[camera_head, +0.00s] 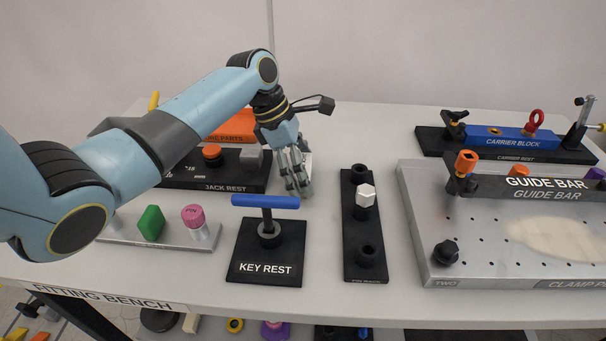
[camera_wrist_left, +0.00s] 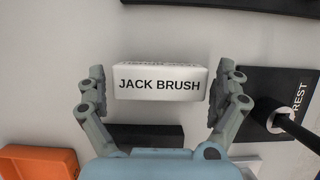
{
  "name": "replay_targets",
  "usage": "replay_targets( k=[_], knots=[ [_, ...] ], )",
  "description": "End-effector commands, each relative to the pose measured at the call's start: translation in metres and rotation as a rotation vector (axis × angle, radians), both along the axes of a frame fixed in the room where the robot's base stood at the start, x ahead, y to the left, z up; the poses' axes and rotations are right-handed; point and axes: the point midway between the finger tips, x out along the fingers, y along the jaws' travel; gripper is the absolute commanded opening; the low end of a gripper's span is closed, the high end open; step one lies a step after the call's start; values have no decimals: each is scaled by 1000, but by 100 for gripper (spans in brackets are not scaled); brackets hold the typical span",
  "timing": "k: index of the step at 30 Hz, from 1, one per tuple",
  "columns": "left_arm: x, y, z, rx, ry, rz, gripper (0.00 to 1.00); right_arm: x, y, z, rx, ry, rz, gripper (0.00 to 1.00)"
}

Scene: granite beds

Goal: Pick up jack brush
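The jack brush (camera_wrist_left: 159,85) is a white block with its name in black, seen in the left wrist view. In the head view only a small white part (camera_head: 307,162) of it shows behind my left gripper's fingers. My left gripper (camera_head: 297,188) points down at the bench beyond the key rest. In the left wrist view its fingers (camera_wrist_left: 165,83) are apart, one at each end of the brush. A narrow gap shows at the left end; contact at the right end is unclear. My right gripper is in neither view.
The key rest (camera_head: 264,272) with its blue-handled key (camera_head: 265,201) stands in front of the gripper. The black pin rack (camera_head: 362,235) is to the right, the jack rest (camera_head: 225,184) to the left. An orange bin (camera_wrist_left: 35,162) lies lower left in the wrist view.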

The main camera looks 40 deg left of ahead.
Motion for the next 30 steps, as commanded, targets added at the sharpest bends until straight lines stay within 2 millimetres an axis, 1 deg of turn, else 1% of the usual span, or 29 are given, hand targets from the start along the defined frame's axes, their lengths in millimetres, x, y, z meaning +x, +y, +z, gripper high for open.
replay_targets(
  k=[1,5,9,10,19,23,26,29,30],
  knots=[
    [0,0,0,0,0,0,92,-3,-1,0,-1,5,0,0],
    [0,0,0,0,0,0,75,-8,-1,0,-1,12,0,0],
    [0,0,0,0,0,1,57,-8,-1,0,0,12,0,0],
    [0,0,0,0,0,1,54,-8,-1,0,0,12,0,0],
    [0,0,0,-1,1,1,53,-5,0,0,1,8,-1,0],
    [0,0,5,0,0,1,53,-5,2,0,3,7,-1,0],
    [1,0,15,0,-2,0,53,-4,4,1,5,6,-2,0],
    [1,0,31,1,-3,0,53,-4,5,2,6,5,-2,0],
    [1,0,39,1,-4,-1,53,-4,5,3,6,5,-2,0]
  ],
)
